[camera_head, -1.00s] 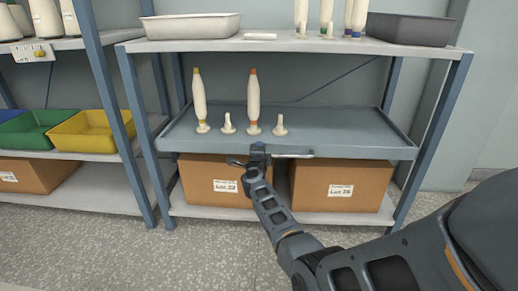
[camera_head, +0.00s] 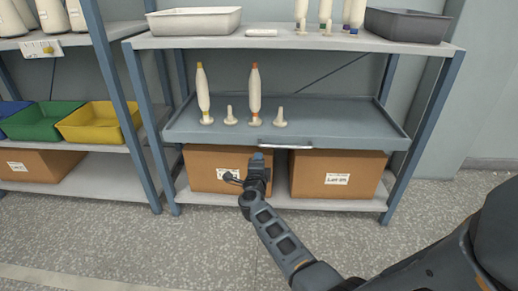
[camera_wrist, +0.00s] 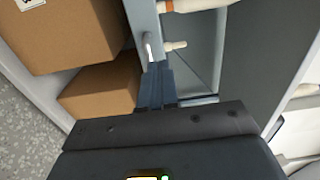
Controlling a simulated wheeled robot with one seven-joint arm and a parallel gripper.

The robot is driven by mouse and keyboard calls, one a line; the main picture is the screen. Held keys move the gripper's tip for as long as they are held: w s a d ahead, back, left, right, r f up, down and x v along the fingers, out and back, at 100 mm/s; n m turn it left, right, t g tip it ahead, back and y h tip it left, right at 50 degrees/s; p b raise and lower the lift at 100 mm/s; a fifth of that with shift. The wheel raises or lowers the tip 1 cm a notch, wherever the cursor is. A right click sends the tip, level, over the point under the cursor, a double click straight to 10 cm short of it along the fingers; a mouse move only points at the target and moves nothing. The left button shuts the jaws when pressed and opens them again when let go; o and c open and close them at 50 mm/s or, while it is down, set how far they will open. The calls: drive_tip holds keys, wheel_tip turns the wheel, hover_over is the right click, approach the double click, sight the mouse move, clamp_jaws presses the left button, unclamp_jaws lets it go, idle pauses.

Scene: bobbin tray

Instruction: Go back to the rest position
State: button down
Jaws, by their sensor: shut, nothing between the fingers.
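The blue-grey tray (camera_head: 340,128) sits at the middle level of the rack, with a light bar handle (camera_head: 286,147) on its front edge. On it stand upright a yellow-tipped bobbin (camera_head: 203,95) and an orange-tipped bobbin (camera_head: 254,95). Beside them are two bare pegs (camera_head: 230,117) (camera_head: 279,119). My gripper (camera_head: 258,157) is shut and empty, in front of the tray's front edge and left of the handle, over the left cardboard box. In the wrist view, its fingers (camera_wrist: 155,85) are together, with the handle (camera_wrist: 150,48) just beyond them.
Cardboard boxes (camera_head: 210,163) (camera_head: 338,180) sit on the bottom shelf. The top shelf holds a white bin (camera_head: 194,21), a grey bin (camera_head: 407,27) and several bobbins. A rack at left holds green (camera_head: 45,124) and yellow (camera_head: 100,124) bins. The floor in front is clear.

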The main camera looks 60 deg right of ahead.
drive_tip(key=shift+s+a, duration=0.2)
drive_tip(key=shift+a, duration=0.3)
drive_tip(key=s+a+r+n+t+y, duration=0.1)
drive_tip(key=s+a+n+t+y, duration=0.25)
drive_tip(key=s+a+n, duration=0.6)
drive_tip(key=s+a+r+n+t+y, duration=0.2)
drive_tip(key=s+a+n+t+y, duration=0.3)
drive_tip(key=a, duration=0.7)
drive_tip(key=s+a+r+n+t+y, duration=0.1)
drive_tip(key=s+a+n+y, duration=0.2)
drive_tip(key=s+a+n, duration=0.6)
drive_tip(key=s+a+r+n+g+y, duration=0.2)
drive_tip(key=s+a+r+n+y, duration=0.3)
drive_tip(key=s+a+r+n, duration=0.55)
wheel_tip(320, 180, up, 21)
drive_tip(key=w+a+m+p, duration=0.2)
drive_tip(key=p, duration=2)
drive_tip(key=shift+r, duration=0.2)
drive_tip(key=shift+a+t, duration=0.1)
drive_tip(key=shift+t, duration=0.15)
